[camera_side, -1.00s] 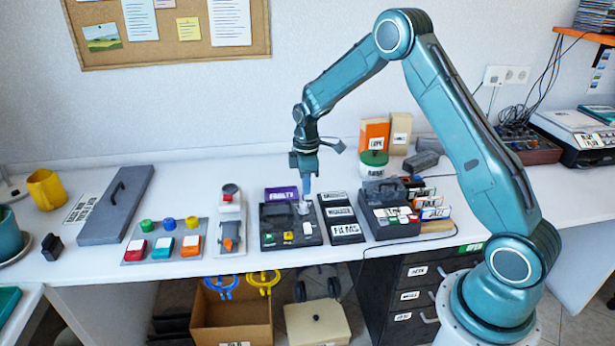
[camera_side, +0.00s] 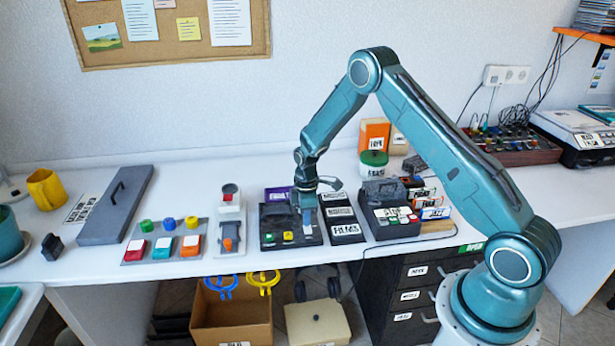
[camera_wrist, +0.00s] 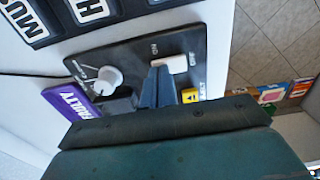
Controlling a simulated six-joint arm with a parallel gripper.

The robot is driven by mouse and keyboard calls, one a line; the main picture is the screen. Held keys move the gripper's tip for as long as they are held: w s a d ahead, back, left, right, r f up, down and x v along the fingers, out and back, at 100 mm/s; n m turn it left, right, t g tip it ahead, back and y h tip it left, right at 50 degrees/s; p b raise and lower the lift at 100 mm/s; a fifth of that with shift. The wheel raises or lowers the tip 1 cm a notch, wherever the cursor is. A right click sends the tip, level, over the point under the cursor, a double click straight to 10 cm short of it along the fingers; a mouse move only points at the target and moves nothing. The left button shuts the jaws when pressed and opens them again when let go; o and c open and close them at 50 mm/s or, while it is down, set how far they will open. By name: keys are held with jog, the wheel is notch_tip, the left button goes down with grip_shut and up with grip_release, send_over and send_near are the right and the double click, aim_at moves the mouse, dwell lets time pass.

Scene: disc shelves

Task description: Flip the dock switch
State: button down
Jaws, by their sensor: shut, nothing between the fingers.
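The dock is a black box (camera_side: 272,239) on the table, and its dark panel (camera_wrist: 130,57) fills the middle of the wrist view. A white rocker-like switch (camera_wrist: 177,64) sits on that panel, with "ON" lettering beside it. My gripper (camera_wrist: 157,66) is shut and empty. Its fingertips are at the left end of the switch; I cannot tell whether they touch it. In the side view my gripper (camera_side: 308,226) is low over the right part of the dock and hides the switch.
A white round knob (camera_wrist: 109,80) and a yellow eject button (camera_wrist: 190,96) flank the switch. A purple "FAULTY" tray (camera_wrist: 67,103) lies behind the dock. Labelled black slots (camera_side: 345,230) and a dark unit with buttons (camera_side: 390,219) stand to the right.

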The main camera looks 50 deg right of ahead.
aim_at(307, 228)
jog(key=shift+f, duration=0.1)
jog(key=shift+f, duration=0.1)
dwell(0.4)
jog(key=shift+s+a, duration=0.1)
jog(key=shift+a, duration=0.05)
jog(key=shift+s+a+r, duration=0.25)
jog(key=shift+s+a, duration=0.15)
jog(key=shift+r, duration=0.1)
dwell(0.4)
notch_tip(307, 228, up, 14)
dwell(0.7)
